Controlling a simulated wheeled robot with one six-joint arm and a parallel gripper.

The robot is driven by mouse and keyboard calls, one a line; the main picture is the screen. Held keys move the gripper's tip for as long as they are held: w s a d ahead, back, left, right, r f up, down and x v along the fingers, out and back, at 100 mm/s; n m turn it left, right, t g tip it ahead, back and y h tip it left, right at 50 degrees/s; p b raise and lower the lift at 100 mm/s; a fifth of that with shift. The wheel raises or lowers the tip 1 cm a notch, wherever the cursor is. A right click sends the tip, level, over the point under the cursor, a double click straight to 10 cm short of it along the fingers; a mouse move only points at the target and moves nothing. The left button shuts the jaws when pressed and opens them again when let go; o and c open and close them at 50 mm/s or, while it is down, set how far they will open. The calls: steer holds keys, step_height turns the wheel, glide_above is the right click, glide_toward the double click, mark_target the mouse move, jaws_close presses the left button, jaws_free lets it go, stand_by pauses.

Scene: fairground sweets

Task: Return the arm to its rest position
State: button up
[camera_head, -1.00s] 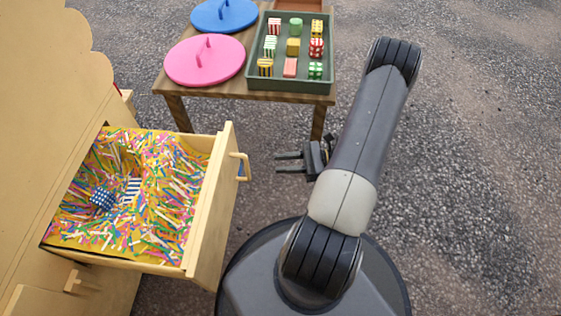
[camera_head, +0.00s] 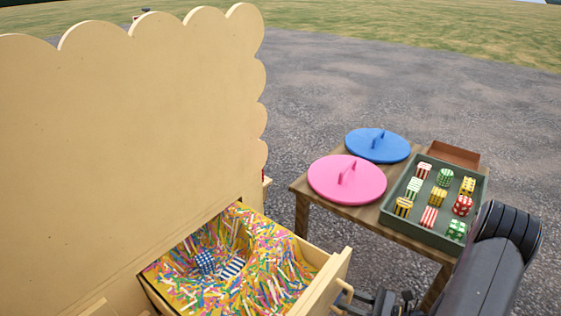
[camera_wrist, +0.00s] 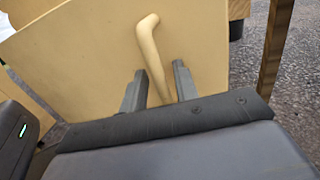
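My gripper (camera_wrist: 158,78) is open in the wrist view, its two fingers apart with nothing clamped. The pale wooden handle (camera_wrist: 150,50) of the drawer front lies in line with the gap between the fingers; how far beyond the tips I cannot tell. In the head view my gripper (camera_head: 372,297) shows at the bottom edge, partly cut off, just right of the drawer handle (camera_head: 345,290). My arm extends along the lower right corner, bent, with its lower part out of frame.
The open drawer (camera_head: 325,285) holds coloured paper strips, a blue dotted sweet (camera_head: 205,262) and a blue striped sweet (camera_head: 232,268). A wooden table (camera_head: 300,190) bears a pink lid (camera_head: 330,185), a blue lid (camera_head: 372,150) and a green tray (camera_head: 385,212) with several sweets. Open gravel lies beyond.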

steer(key=shift+w+a, duration=0.25)
steer(key=shift+a, duration=0.2)
steer(key=shift+r, duration=0.1)
